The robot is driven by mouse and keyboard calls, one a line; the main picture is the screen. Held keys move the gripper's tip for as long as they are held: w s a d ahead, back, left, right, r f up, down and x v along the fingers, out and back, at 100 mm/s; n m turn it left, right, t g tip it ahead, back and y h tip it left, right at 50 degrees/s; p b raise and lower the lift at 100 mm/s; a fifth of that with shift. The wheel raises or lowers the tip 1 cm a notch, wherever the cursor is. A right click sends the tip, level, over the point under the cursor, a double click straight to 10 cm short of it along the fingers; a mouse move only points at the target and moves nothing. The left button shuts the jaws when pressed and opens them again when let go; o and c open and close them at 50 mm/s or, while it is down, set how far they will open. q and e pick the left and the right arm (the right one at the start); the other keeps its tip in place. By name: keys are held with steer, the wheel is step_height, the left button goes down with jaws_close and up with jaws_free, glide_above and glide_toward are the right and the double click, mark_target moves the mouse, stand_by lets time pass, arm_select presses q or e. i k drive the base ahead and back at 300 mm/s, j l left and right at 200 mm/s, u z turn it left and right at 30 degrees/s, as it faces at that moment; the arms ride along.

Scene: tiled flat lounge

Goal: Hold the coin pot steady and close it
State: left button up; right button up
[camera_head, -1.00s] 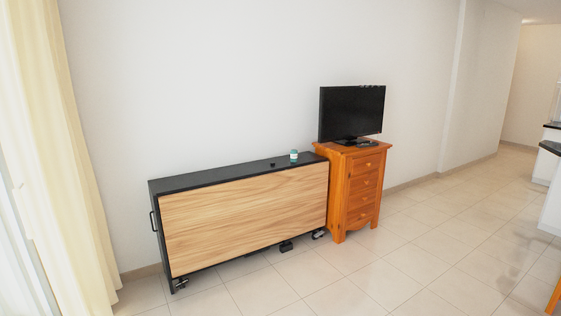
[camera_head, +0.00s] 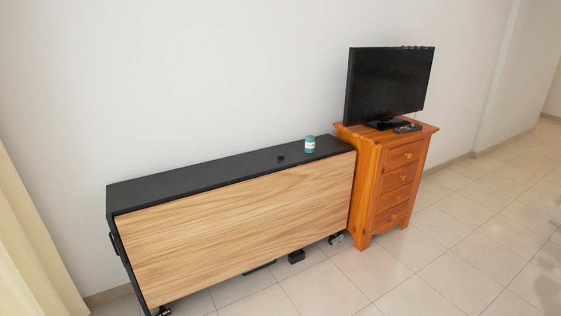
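A small teal pot with a pale band (camera_head: 310,145) stands upright near the right end of the black top of a long low cabinet (camera_head: 215,172). It looks like the coin pot, but its mouth is too small to make out. A small dark round piece (camera_head: 281,157) lies on the same top, a little to the left of the pot and apart from it. It may be the lid. Neither of my grippers shows in the head view.
An orange wooden chest of drawers (camera_head: 400,185) stands against the cabinet's right end, with a black television (camera_head: 390,85) on it. A cream curtain (camera_head: 30,240) hangs at the left. The tiled floor (camera_head: 440,260) in front is clear.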

mark_target(310, 139)
steer(key=i+z, duration=0.15)
steer(key=i, duration=0.6)
steer(key=i+u, duration=0.2)
steer(key=i, duration=0.2)
steer(key=i+l+u, duration=0.2)
steer(key=i, duration=0.25)
steer(key=i+l+u, duration=0.2)
steer(key=i, duration=0.2)
steer(key=i+l+u, duration=0.2)
steer(key=i, duration=0.2)
